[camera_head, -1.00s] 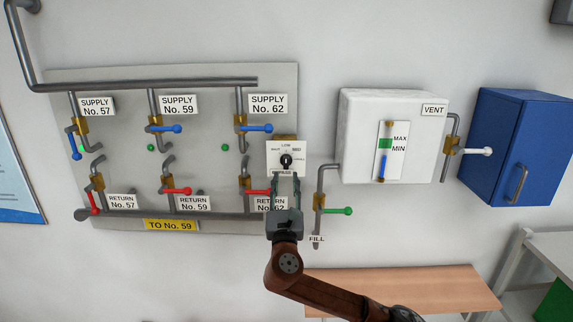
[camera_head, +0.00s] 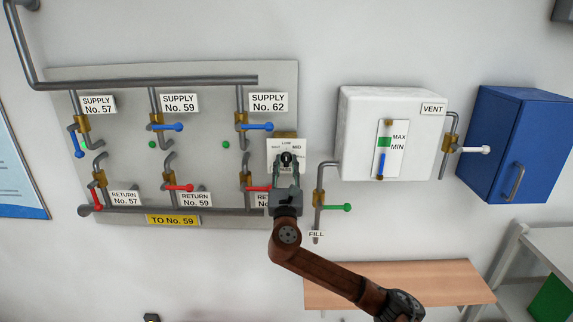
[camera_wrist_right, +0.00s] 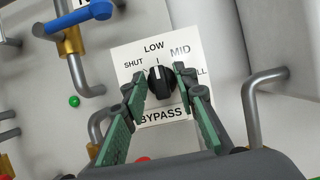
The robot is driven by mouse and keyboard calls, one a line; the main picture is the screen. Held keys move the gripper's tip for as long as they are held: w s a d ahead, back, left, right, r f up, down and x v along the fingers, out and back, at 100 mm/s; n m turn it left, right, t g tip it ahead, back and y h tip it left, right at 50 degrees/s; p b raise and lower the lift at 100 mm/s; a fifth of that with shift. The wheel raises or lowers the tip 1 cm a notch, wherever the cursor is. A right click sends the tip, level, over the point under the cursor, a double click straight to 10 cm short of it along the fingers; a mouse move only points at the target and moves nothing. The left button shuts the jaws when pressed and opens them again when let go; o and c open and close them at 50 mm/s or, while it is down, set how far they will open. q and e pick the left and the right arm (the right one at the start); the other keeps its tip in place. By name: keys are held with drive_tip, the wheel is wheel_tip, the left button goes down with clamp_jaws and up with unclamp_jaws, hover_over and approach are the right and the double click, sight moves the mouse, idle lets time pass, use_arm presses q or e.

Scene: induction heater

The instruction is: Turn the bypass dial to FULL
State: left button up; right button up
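The bypass dial (camera_head: 286,159) is a black knob on a white plate (camera_head: 299,147) on the wall panel. In the right wrist view the knob (camera_wrist_right: 161,85) has a white mark pointing up to LOW. The plate (camera_wrist_right: 127,60) reads SHUT, LOW, MID, a partly covered word ending in LL, and BYPASS. My right gripper (camera_head: 286,169) is just below the knob in the head view. In the wrist view its fingers (camera_wrist_right: 162,92) are apart, one on each side of the knob. Contact cannot be told. My left gripper is not in view.
Red-handled return valves (camera_head: 180,188) and blue-handled supply valves (camera_head: 257,127) are to the left of the dial. A green-handled fill valve (camera_head: 337,207) is close on the right. A white tank (camera_head: 350,120) and a blue cabinet (camera_head: 515,140) are farther right. A wooden bench (camera_head: 430,280) is below.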

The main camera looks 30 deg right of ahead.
drive_tip(key=c, duration=0.4)
drive_tip(key=shift+o, duration=0.2)
